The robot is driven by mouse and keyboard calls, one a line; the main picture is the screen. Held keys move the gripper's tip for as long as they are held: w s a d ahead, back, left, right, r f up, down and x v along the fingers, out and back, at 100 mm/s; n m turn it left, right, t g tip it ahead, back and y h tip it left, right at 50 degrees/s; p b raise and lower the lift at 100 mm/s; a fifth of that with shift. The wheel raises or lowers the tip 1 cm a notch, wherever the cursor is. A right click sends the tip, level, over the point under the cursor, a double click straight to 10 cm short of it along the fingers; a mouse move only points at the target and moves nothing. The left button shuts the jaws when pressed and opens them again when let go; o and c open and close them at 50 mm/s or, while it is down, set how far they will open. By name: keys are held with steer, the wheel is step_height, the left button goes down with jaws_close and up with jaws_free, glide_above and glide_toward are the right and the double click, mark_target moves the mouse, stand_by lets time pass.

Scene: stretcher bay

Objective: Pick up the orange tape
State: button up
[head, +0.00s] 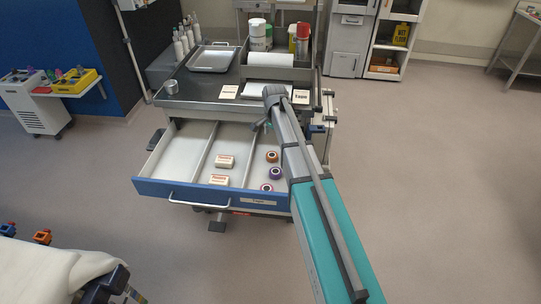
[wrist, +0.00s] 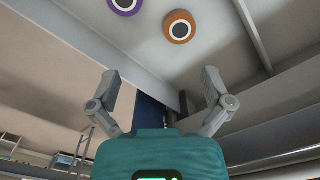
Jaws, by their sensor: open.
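The orange tape (head: 272,156) is a small roll lying in the right compartment of the open drawer (head: 165,188). It is the farthest back of the rolls that show there. In the wrist view the orange tape (wrist: 179,18) is at the top, right of the middle, with a purple roll (wrist: 124,3) to its left, cut by the frame edge. My gripper (wrist: 160,85) is open and empty, its two fingers spread apart, and the tape is beyond the fingertips. In the head view my arm reaches over the drawer's right side, and the gripper is hard to make out.
The purple roll (head: 275,173) and a red-and-white roll (head: 266,187) lie in front of the orange tape. Two labelled boxes (head: 225,161) lie in the middle compartment, beyond a divider. The cart top (head: 215,92) overhangs the drawer's back. The floor (head: 440,200) at right is clear.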

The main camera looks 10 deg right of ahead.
steer(key=w, duration=0.1)
steer(key=w+m, duration=0.1)
steer(key=w, duration=0.1)
steer(key=shift+w+r+m, duration=0.3)
steer(key=shift+m, duration=0.1)
steer(key=b, duration=0.8)
glide_above(272, 155)
step_height(272, 155, down, 9)
steer(key=shift+r, duration=0.2)
steer(key=shift+f+b, duration=0.1)
steer(key=shift+b, duration=0.2)
steer(key=shift+w+f+b, duration=0.1)
steer(key=shift+f+b, duration=2.4)
steer(key=shift+f, duration=0.05)
steer(key=c, duration=0.9)
